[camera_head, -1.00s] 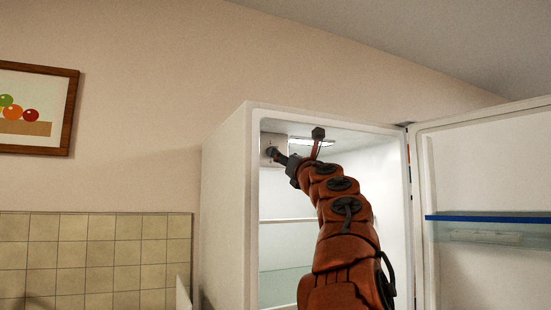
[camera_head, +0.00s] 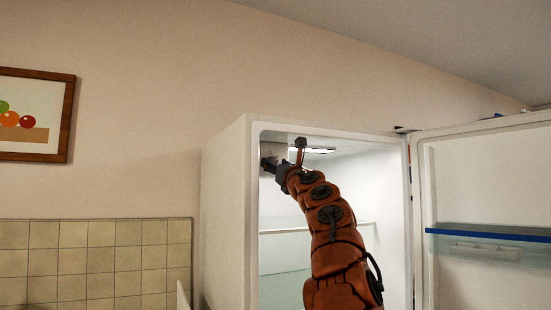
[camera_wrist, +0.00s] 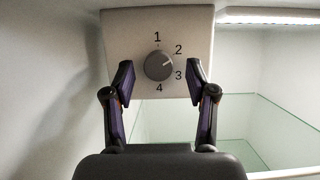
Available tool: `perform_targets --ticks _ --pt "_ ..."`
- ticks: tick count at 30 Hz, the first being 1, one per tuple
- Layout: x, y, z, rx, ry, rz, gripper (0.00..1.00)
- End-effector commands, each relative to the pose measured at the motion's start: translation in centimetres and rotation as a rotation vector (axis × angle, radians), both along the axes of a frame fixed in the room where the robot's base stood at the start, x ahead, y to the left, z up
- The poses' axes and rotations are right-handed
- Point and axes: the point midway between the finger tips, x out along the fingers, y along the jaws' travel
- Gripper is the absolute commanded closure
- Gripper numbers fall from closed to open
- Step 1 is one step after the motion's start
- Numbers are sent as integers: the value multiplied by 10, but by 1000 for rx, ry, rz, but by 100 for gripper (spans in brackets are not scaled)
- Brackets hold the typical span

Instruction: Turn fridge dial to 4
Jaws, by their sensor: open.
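The fridge dial (camera_wrist: 159,66) is a round grey knob on a pale control box (camera_wrist: 190,32) in the wrist view, with the numbers 1 to 4 around it. Its light mark points up and right, close to the 2. My gripper (camera_wrist: 160,82) is open, with one finger on each side of the dial. The fingertips look apart from the knob, though the depth is hard to judge. In the head view my gripper (camera_head: 268,163) is at the upper left inside the open fridge (camera_head: 226,215). It hides the dial there.
The fridge door (camera_head: 480,190) stands open to the right, with a blue-edged shelf (camera_head: 485,233). Glass shelves (camera_wrist: 270,125) lie below and right of the control box. The fridge's left inner wall (camera_wrist: 50,90) is close to my gripper. A lit lamp (camera_wrist: 265,18) is at the ceiling.

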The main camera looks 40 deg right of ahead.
Motion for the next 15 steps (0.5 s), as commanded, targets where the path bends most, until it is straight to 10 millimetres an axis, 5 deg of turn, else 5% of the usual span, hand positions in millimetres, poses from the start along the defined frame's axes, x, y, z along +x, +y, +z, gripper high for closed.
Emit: perform_targets --ticks 12,15 --pt "5 -1 2 0 0 1 43" --pt "5 -1 2 0 0 1 52"
